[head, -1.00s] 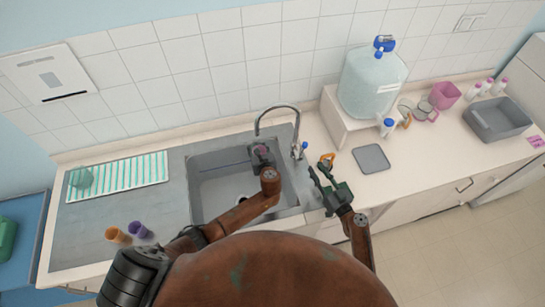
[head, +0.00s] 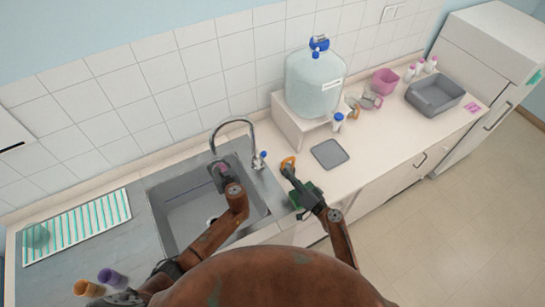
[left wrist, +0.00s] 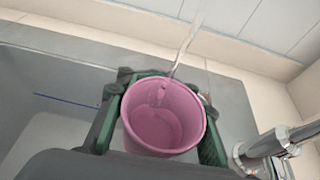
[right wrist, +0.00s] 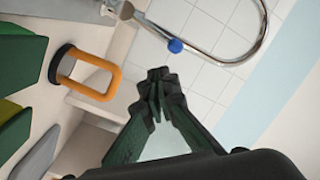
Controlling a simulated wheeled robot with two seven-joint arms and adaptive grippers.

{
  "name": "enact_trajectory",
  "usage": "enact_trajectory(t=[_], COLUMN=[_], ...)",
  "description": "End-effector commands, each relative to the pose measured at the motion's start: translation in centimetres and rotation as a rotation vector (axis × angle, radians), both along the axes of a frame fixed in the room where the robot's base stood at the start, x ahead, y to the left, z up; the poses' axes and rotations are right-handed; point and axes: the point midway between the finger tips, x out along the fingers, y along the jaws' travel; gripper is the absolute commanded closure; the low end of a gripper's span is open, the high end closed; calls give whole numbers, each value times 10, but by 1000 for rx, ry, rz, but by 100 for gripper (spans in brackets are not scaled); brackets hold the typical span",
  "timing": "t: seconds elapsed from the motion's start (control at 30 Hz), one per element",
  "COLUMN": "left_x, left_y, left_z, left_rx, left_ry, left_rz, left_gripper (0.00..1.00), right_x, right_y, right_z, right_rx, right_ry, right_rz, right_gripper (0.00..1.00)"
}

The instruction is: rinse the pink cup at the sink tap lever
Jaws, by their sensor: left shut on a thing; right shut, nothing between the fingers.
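The pink cup (left wrist: 163,125) is held upright between the fingers of my left gripper (left wrist: 160,112), which is shut on it. In the head view the cup (head: 223,169) is small and partly hidden, under the tap spout (head: 214,150) and over the sink. A thin stream of water (left wrist: 187,45) runs down into the cup in the left wrist view. The tap lever has a blue knob (head: 263,155), also seen in the right wrist view (right wrist: 175,45). My right gripper (right wrist: 158,76) is shut and empty, to the right of the lever (head: 288,172).
An orange-handled thing (head: 287,162) stands close by my right gripper. A grey mat (head: 330,153) and a water jug on a stand (head: 315,85) are farther right. Orange (head: 88,289) and purple (head: 112,278) cups stand left of the sink (head: 165,215).

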Motion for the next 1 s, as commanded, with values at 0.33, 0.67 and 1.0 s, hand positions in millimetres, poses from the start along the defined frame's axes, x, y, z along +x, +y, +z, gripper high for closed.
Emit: enact_trajectory(t=[0.33,0.67,1.0], left_x=[0,0,0], left_y=[0,0,0], left_z=[0,0,0], left_rx=[0,0,0], left_ry=[0,0,0], left_rz=[0,0,0], left_gripper=[99,99,99], right_x=[4,7,40], right_y=[-22,-33,-8], right_z=[9,12,14], right_rx=[429,640,654], right_ry=[352,517,526], right_rz=[-30,-46,-43], right_gripper=[100,100,100])
